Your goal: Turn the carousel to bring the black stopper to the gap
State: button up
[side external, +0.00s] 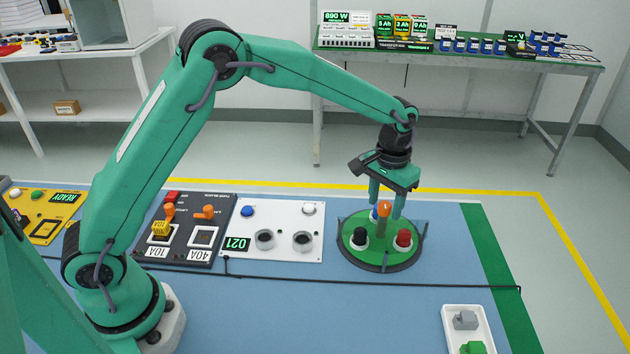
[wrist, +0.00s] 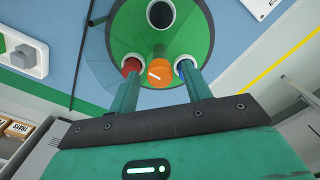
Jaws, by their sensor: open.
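The carousel (side external: 382,262) is a round green disc on the blue bench, and it fills the upper part of the wrist view (wrist: 205,25). The black stopper (side external: 359,236) sits in a white ring at the disc's front left; in the wrist view the black stopper (wrist: 160,13) is at the top. A red stopper (side external: 404,237) is at front right and a blue stopper (side external: 374,214) at the back. An orange-topped knob (side external: 384,208) stands at the centre. My gripper (side external: 386,211) is open, its fingers on either side of the knob (wrist: 159,72), contact unclear. I cannot make out the gap clearly.
A white panel (side external: 283,217) with two round sockets and a dark fuse panel (side external: 186,255) lie left of the carousel. A black cable (side external: 440,286) crosses the bench in front. A white tray (side external: 450,325) with grey and green pieces is at front right.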

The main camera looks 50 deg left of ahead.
jog(key=shift+c, duration=0.2)
grip_shut()
jog(key=shift+m, duration=12)
